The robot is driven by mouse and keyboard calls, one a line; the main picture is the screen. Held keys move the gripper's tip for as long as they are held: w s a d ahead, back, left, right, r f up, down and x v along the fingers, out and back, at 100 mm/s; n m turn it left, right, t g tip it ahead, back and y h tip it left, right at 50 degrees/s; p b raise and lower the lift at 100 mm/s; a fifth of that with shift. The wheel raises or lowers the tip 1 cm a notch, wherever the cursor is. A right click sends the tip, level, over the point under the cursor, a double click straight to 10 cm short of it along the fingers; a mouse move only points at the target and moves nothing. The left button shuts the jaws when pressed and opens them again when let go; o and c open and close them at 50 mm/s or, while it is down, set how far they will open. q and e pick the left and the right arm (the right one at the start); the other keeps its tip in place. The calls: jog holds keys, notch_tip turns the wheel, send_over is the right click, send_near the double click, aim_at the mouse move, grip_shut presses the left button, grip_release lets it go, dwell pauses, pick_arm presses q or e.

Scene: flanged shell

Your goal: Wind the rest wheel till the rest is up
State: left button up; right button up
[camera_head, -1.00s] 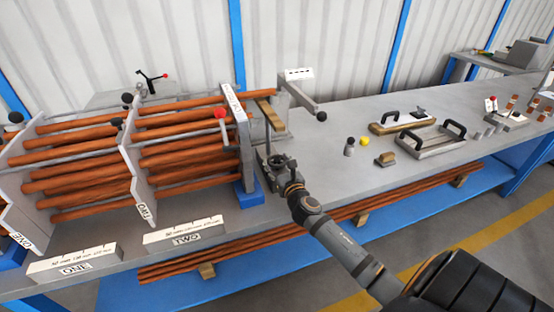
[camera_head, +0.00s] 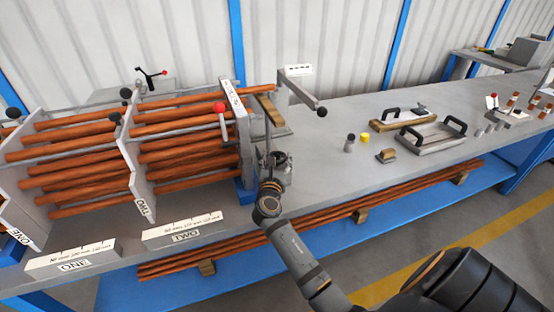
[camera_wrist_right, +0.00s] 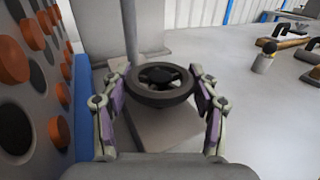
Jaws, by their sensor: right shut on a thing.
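The rest wheel (camera_wrist_right: 160,82) is a small dark handwheel with spokes. It sits between the two fingers of my right gripper (camera_wrist_right: 160,95) in the right wrist view, and the gripper is shut on its rim. In the head view the right gripper (camera_head: 270,180) is at the wheel, beside the blue foot of the end plate, and my wrist partly hides it. The rest (camera_head: 268,110) shows as a wooden-topped bar above, near the ends of the copper tubes, on a thin upright rod (camera_wrist_right: 130,35). My left gripper is not in view.
Copper tubes (camera_head: 180,155) run through upright plates to the left. A red-knobbed lever (camera_head: 219,108) and a black-knobbed arm (camera_head: 321,112) stick out near the rest. Handled tools (camera_head: 430,140) and small pieces lie farther right.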

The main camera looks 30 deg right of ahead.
aim_at(277, 156)
jog(key=o, duration=1.2)
jog(key=shift+r, duration=0.1)
notch_tip(277, 156, up, 10)
jog(key=shift+f, duration=0.1)
